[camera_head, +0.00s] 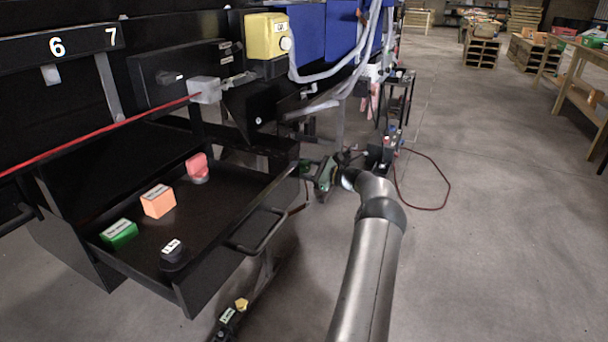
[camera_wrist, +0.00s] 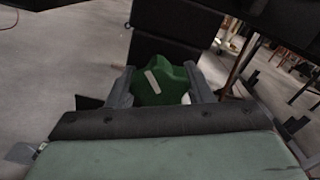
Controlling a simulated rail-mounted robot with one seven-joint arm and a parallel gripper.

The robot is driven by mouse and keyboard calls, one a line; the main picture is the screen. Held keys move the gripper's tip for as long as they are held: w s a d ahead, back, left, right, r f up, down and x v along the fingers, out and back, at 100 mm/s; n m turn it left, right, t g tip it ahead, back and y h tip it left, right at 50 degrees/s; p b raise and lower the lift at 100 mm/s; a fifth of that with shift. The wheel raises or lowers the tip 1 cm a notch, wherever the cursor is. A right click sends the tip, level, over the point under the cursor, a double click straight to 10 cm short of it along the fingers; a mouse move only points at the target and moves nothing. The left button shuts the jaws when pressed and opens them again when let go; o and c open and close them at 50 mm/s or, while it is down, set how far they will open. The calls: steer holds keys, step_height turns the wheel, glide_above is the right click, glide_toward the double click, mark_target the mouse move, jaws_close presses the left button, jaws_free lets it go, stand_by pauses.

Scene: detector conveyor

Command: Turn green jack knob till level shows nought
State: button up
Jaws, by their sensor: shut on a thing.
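The green jack knob (camera_wrist: 172,78) shows in the wrist view as a lobed green handle with a white stripe slanting across it. My gripper (camera_wrist: 160,90) has one finger on each side of the knob and is shut on it. In the head view my gripper (camera_head: 325,178) is beside the right end of the black drawer, low under the machine. There the knob is largely hidden, and I cannot make it out for certain. I cannot make out a level reading in either view.
A yellow knob (camera_head: 241,304) stands low in front.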

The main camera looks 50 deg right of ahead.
steer(key=n+b, duration=0.1)
steer(key=n, duration=0.1)
steer(key=n+b, duration=0.2)
steer(key=shift+f+n, duration=0.2)
steer(key=shift+n, duration=0.1)
steer(key=n+b, duration=0.4)
steer(key=shift+f+n, duration=0.1)
steer(key=shift+n, duration=0.2)
steer(key=n+b, duration=0.5)
steer(key=shift+n+b, duration=0.95)
steer(key=shift+n, duration=0.25)
steer(key=shift+s, duration=0.1)
steer(key=o, duration=1)
